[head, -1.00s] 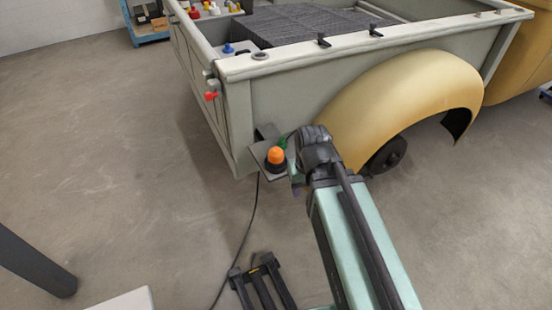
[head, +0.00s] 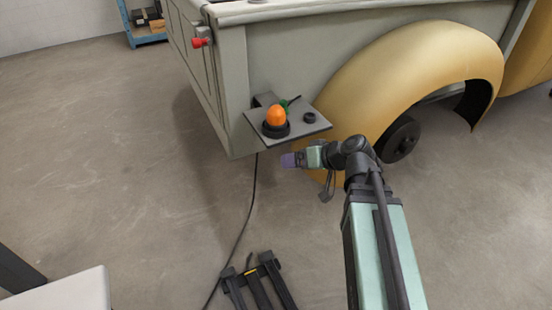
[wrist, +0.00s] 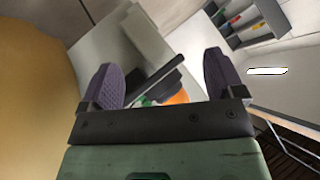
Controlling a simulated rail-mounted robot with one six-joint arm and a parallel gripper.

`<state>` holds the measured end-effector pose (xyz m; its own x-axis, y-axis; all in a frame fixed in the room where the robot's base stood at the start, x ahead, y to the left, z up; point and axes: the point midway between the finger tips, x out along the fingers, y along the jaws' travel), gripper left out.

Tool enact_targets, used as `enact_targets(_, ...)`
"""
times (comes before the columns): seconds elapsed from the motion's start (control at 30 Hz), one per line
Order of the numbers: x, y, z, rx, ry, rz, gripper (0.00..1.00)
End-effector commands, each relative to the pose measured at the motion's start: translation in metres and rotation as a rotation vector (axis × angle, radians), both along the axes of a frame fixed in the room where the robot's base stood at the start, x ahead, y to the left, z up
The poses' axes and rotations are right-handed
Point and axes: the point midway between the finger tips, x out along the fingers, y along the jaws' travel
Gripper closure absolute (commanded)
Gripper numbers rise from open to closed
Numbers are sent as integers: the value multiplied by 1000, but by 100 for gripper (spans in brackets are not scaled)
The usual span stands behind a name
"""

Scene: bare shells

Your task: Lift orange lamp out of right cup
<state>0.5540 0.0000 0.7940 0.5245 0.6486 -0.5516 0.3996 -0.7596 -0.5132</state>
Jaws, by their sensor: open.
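The orange lamp (head: 276,115) stands upright in a black cup (head: 275,130) on the left part of a small grey shelf (head: 293,135) at the truck's corner. A smaller dark ring or cup (head: 309,118) on the shelf's right part looks empty. My gripper (head: 288,160) is below and right of the lamp in the head view, apart from it and empty. In the wrist view my gripper (wrist: 164,82) is open, its purple fingers spread. The lamp (wrist: 178,97) shows between them, partly hidden by a dark part and the gripper's body.
A green piece (head: 284,104) with a dark stick is behind the lamp. The yellow fender (head: 400,80) and wheel are right of the shelf. A red knob (head: 201,42) is on the truck's side. A cable (head: 252,200) hangs to the floor. Floor to the left is clear.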

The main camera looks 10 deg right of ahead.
Motion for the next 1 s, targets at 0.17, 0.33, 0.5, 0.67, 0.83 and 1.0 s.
enact_targets(0.17,48,-18,62,55,-670,-63,12)
enact_targets(0.33,54,-26,75,-77,-845,-72,12)
enact_targets(0.5,60,-22,74,-85,-852,-64,12)
enact_targets(0.67,85,-4,74,-82,-851,-60,12)
enact_targets(0.83,100,8,74,-84,-849,-63,12)
enact_targets(1.0,109,15,73,-83,-849,-61,12)
